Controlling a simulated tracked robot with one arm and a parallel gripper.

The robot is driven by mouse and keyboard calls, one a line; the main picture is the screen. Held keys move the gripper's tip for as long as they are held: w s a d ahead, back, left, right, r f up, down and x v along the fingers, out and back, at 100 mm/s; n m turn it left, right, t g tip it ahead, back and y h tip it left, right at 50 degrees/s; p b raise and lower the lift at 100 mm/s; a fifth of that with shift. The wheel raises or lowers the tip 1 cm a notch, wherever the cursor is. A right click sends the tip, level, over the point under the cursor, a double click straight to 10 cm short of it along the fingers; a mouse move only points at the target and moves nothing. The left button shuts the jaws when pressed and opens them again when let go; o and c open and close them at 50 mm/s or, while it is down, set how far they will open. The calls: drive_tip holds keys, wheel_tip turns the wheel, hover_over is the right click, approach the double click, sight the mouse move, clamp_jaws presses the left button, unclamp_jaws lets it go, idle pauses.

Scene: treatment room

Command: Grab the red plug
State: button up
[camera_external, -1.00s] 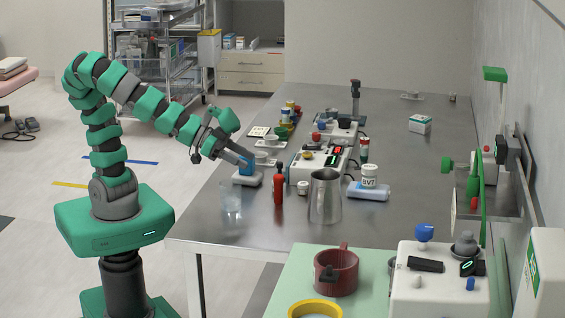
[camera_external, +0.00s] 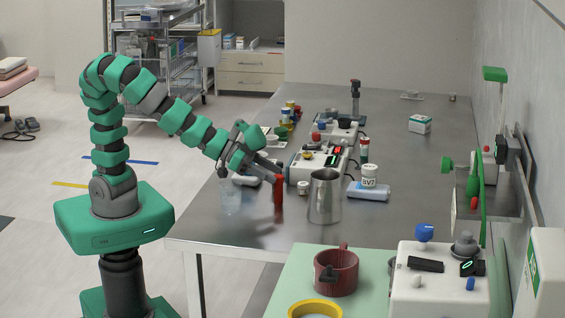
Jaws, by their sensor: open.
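A slim upright red object (camera_external: 279,194), which I take for the red plug, stands on the steel table left of the metal jug. My gripper (camera_external: 277,174) is at its upper end, reaching down from the left. The jaws are open. The fingers hide the object's dark top, and I cannot tell whether they touch it.
The metal jug (camera_external: 325,196) stands close to the right of the red object. A clear glass (camera_external: 231,198) is to the left. A white device (camera_external: 306,166) with a lit display is behind. A dark red mug (camera_external: 336,272) stands on the green mat (camera_external: 282,285) in front.

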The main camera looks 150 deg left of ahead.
sight(282, 176)
drive_tip(key=b+x, duration=0.1)
drive_tip(key=x, duration=0.3)
drive_tip(key=shift+a+f+b, duration=0.15)
drive_tip(key=shift+b, duration=0.15)
drive_tip(key=shift+w+a, duration=0.2)
drive_tip(key=shift+w, duration=0.05)
drive_tip(key=shift+c, duration=0.3)
drive_tip(key=c, duration=1)
